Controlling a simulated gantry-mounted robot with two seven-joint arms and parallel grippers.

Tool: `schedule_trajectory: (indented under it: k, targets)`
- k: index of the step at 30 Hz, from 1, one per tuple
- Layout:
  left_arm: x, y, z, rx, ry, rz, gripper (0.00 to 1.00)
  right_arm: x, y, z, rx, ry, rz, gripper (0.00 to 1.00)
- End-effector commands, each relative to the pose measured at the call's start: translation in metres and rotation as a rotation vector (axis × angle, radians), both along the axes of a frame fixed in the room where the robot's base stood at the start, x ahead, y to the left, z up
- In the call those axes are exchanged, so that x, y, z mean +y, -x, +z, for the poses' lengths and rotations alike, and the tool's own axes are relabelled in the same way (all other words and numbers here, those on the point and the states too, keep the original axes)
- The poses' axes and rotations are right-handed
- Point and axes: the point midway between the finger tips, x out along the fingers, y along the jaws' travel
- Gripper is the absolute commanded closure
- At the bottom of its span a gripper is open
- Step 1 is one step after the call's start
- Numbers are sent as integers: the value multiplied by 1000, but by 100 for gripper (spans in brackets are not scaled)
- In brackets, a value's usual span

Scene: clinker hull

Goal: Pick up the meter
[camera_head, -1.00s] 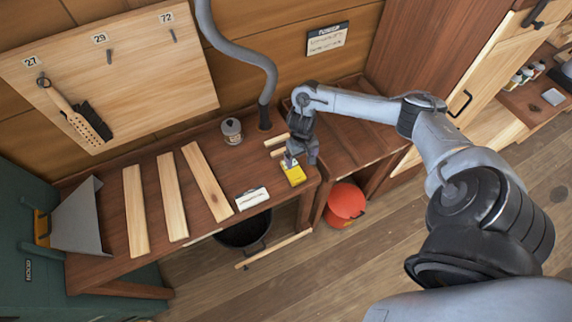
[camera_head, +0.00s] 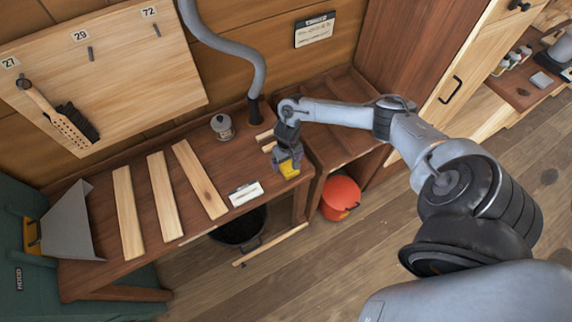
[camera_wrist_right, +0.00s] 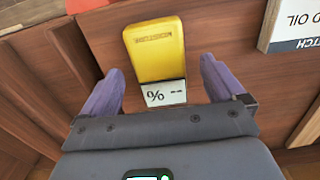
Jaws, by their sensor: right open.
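The meter is a small yellow block (camera_head: 289,171) with a pale display reading "% --". It lies on the wooden bench near its right front corner. My right gripper (camera_head: 287,162) is over it, fingers pointing down, and covers part of it in the head view. In the right wrist view the meter (camera_wrist_right: 156,55) sits between and just beyond the two purple fingertips of the right gripper (camera_wrist_right: 160,82). The fingers are apart, with a gap on each side of the meter. My left gripper is not in view.
A white label card (camera_head: 245,193) lies left of the meter. Three pale planks (camera_head: 200,179) and a lidded jar (camera_head: 222,127) are on the bench (camera_head: 105,269). Short wood pieces lie behind the gripper. A red bucket (camera_head: 340,197) and a dark bin (camera_head: 239,228) stand below.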

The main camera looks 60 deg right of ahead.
Motion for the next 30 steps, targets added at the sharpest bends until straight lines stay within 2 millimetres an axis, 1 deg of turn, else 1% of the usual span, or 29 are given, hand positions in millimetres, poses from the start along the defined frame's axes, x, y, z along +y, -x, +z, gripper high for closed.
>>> schedule_trajectory:
  k: [1, 4, 12, 14, 25, 26, 30]
  targets:
    - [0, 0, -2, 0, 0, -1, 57, 0, 1, -6, 2, 0, 0, 4]
    - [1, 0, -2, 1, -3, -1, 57, 0, 0, -13, 1, -1, 0, 4]
    - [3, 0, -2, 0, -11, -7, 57, 0, 0, -14, 0, 0, 1, 4]
    - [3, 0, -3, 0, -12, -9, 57, 0, 0, -14, 1, 1, 1, 12]
    - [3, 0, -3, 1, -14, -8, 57, 0, 1, -14, 1, 1, 1, 69]
    - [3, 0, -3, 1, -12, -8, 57, 0, 0, -14, 0, 0, 1, 70]
    - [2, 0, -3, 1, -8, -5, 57, 0, 0, -14, 0, 0, 1, 70]
